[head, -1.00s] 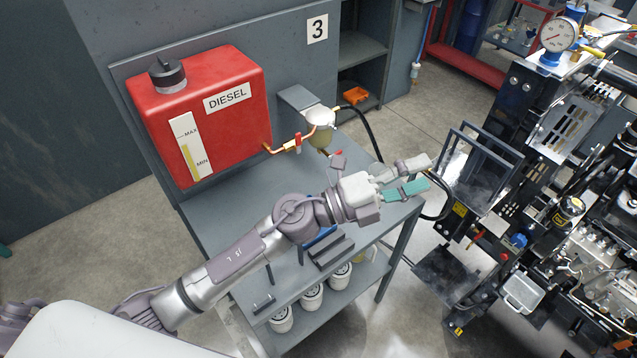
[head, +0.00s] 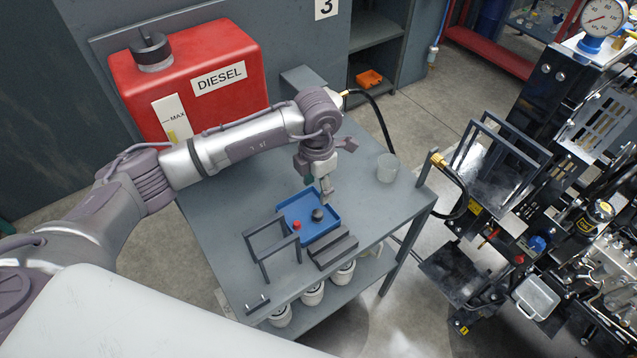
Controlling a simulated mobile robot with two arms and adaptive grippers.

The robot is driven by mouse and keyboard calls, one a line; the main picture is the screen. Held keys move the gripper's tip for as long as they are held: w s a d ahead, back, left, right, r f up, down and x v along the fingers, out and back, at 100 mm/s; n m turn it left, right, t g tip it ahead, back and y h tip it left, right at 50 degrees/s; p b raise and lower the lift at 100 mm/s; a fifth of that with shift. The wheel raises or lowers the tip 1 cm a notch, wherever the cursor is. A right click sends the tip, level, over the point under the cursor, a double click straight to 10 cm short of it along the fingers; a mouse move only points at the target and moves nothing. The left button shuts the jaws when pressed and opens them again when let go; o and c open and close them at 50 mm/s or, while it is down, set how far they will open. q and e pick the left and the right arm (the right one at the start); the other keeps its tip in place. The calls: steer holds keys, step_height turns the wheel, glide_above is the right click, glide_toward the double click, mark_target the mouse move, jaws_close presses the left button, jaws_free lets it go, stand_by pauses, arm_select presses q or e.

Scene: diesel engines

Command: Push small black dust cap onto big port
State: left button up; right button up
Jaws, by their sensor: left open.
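A small black dust cap (head: 318,214) lies in a shallow blue tray (head: 293,208) on the grey workbench, beside a smaller red cap (head: 297,225). My left gripper (head: 318,190) points down just above the far side of the tray, close to the black cap. Its fingers are apart, with nothing seen between them. From this view I cannot tell whether a fingertip touches the tray. A brass fitting (head: 437,160) sits on the black hose end at the bench's right corner. I cannot make out which opening is the big port. My right gripper is out of view.
A red diesel tank (head: 230,45) stands at the bench's back left. A clear cup (head: 387,167) stands at the right. A grey frame stand (head: 266,243) and dark stepped block (head: 334,249) are near the tray's front. The engine rig (head: 590,210) fills the right.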

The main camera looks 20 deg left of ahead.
mark_target(318, 213)
arm_select(q)
step_height(318, 213, down, 8)
steer(key=b, duration=0.5)
steer(key=shift+f+b, duration=0.95)
steer(key=shift+f, duration=0.15)
jaws_close()
steer(key=shift+r, duration=0.1)
steer(key=shift+r+p, duration=1.4)
steer(key=shift+r, duration=1.05)
